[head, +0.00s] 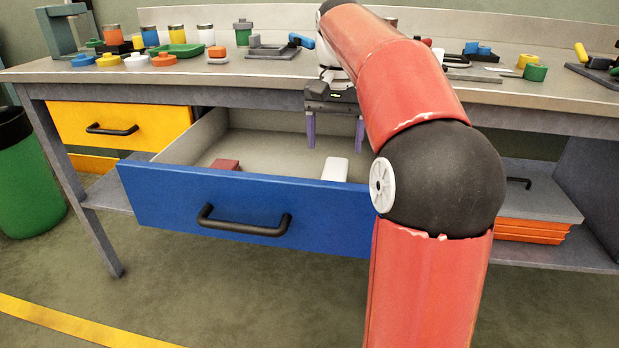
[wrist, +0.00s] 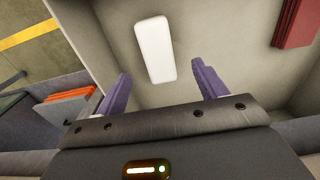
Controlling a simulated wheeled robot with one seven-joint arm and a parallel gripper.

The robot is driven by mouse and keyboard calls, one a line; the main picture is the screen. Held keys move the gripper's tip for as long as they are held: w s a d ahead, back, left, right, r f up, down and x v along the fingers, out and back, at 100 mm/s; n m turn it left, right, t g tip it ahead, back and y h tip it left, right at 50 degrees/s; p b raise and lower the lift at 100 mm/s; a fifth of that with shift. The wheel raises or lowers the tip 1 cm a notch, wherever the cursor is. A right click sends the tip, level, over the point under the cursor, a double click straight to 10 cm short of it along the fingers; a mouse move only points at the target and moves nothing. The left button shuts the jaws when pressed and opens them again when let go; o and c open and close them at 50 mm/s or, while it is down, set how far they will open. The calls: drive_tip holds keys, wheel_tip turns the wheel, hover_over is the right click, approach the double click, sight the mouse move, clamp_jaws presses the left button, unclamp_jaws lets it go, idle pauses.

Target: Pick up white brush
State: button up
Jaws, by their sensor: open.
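The white brush (head: 335,169) lies inside the open blue drawer (head: 163,208), towards its right side; in the head view its lower part is hidden by the drawer front. In the wrist view the white brush (wrist: 155,50) shows from above as a plain white rounded block. My gripper (head: 335,146) points down over the drawer, behind the brush in the head view. Its purple fingers are apart with nothing between them. In the wrist view my gripper (wrist: 163,84) has the brush lying ahead of the gap between its fingers, apart from them.
A dark red block (head: 225,164) lies in the drawer to the left; it also shows in the wrist view (wrist: 297,22). The drawer walls stand around the brush. The workbench top (head: 225,70) overhangs behind, with several small items. A green bin (head: 22,180) stands at left.

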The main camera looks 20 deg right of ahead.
sight(335, 169)
drive_tip(key=f+b, duration=0.1)
drive_tip(key=f, duration=0.3)
drive_tip(key=f+b, duration=0.1)
drive_tip(key=f, duration=0.2)
drive_tip(key=shift+s+d+f, duration=0.1)
drive_tip(key=shift+d+f, duration=0.1)
drive_tip(key=shift+f, duration=0.15)
drive_tip(key=c, duration=1.2)
wheel_tip(335, 169, up, 20)
drive_tip(key=p, duration=0.7)
